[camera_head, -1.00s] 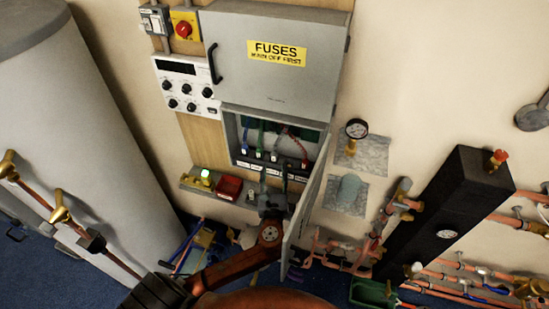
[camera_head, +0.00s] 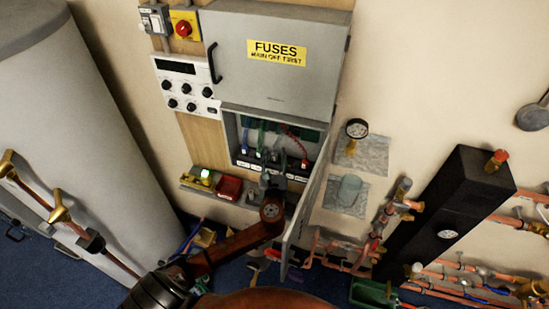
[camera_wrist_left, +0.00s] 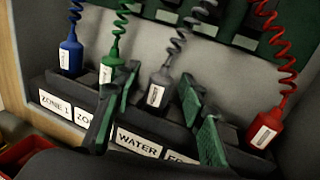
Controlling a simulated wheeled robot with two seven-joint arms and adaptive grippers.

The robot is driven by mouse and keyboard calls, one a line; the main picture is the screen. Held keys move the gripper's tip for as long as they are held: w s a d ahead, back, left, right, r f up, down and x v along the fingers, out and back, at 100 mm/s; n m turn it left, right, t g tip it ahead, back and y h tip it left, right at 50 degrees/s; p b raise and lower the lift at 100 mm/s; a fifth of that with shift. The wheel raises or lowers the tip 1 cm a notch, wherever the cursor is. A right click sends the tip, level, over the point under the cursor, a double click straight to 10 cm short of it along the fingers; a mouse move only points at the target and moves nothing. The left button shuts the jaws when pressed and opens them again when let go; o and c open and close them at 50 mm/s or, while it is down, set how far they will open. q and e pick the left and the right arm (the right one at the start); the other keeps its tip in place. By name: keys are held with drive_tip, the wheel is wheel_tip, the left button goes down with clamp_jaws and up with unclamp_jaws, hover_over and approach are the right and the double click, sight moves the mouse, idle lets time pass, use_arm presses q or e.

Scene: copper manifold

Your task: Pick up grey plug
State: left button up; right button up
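The grey plug (camera_wrist_left: 160,90) hangs on a coiled grey cord and stands in the black socket strip (camera_wrist_left: 60,84), behind the WATER label. In the head view the grey plug (camera_head: 275,156) is small, inside the fuse box. My left gripper (camera_wrist_left: 158,98) is open, its green-padded fingers either side of the grey plug in the wrist view. I cannot tell whether they touch it. In the head view my left gripper (camera_head: 271,180) is at the box's lower edge. My right gripper is not in view.
A blue plug (camera_wrist_left: 71,55) and green plug (camera_wrist_left: 109,68) stand left of the grey one, the green close to my left finger. A red plug (camera_wrist_left: 266,128) stands to the right. The open door (camera_head: 306,205) hangs close right of my arm. A red tray (camera_head: 229,187) sits left.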

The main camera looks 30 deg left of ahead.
use_arm(q)
clamp_jaws()
drive_tip(key=shift+r, duration=0.1)
wheel_tip(320, 180, up, 10)
drive_tip(key=shift+f+p, duration=0.1)
drive_tip(key=shift+p, duration=0.9)
